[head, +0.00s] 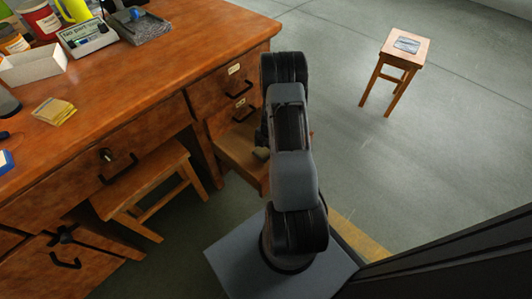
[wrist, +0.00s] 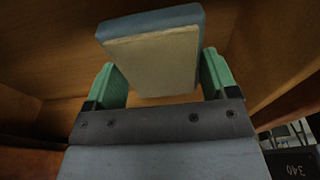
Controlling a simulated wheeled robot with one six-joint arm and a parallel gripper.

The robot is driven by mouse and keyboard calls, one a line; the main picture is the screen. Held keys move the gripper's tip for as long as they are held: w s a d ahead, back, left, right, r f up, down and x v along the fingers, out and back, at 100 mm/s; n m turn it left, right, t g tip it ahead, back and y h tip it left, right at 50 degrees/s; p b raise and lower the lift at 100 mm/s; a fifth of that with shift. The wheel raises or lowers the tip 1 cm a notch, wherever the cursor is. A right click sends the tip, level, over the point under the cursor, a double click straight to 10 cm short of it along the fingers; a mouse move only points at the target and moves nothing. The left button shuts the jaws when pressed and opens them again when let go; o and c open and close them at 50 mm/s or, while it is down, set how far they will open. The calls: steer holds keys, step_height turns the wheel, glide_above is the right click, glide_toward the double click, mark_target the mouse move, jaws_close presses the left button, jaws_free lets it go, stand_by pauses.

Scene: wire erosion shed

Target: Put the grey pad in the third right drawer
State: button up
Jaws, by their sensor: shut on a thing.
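The grey pad (wrist: 150,20) has a blue-grey face and a beige side, and fills the upper middle of the wrist view. My gripper (wrist: 160,74) has green fingers on both sides of the pad and is shut on it. Wooden walls surround them, so the pad is within the open third right drawer (head: 232,158); its wood also shows in the wrist view (wrist: 50,55). I cannot tell whether the pad touches the drawer floor. In the head view my arm covers the gripper and much of the drawer. A small beige piece (head: 262,153) shows beside the arm, probably the pad's edge.
The desk (head: 165,75) carries a white box (head: 35,68), yellow notes (head: 54,111), cans and a labelled device (head: 88,38). Two closed drawers (head: 232,90) sit above the open one. A wooden stool (head: 155,180) stands under the desk. Another stool (head: 404,55) stands on clear floor.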

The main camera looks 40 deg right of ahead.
steer(key=shift+w+d+f+b, duration=0.1)
steer(key=shift+f+b, duration=0.35)
steer(key=shift+f, duration=0.45)
steer(key=shift+w+d+f+b, duration=0.1)
steer(key=shift+f+b, duration=0.35)
steer(key=shift+f, duration=0.45)
steer(key=shift+f, duration=0.2)
steer(key=o, duration=1)
steer(key=shift+r, duration=0.1)
steer(key=r+p, duration=0.1)
steer(key=r, duration=0.3)
steer(key=d+r+p, duration=0.1)
steer(key=r+p, duration=0.1)
steer(key=r, duration=0.2)
steer(key=r+p, duration=0.1)
steer(key=r, duration=0.3)
steer(key=shift+w+d, duration=0.1)
steer(key=shift+d, duration=0.3)
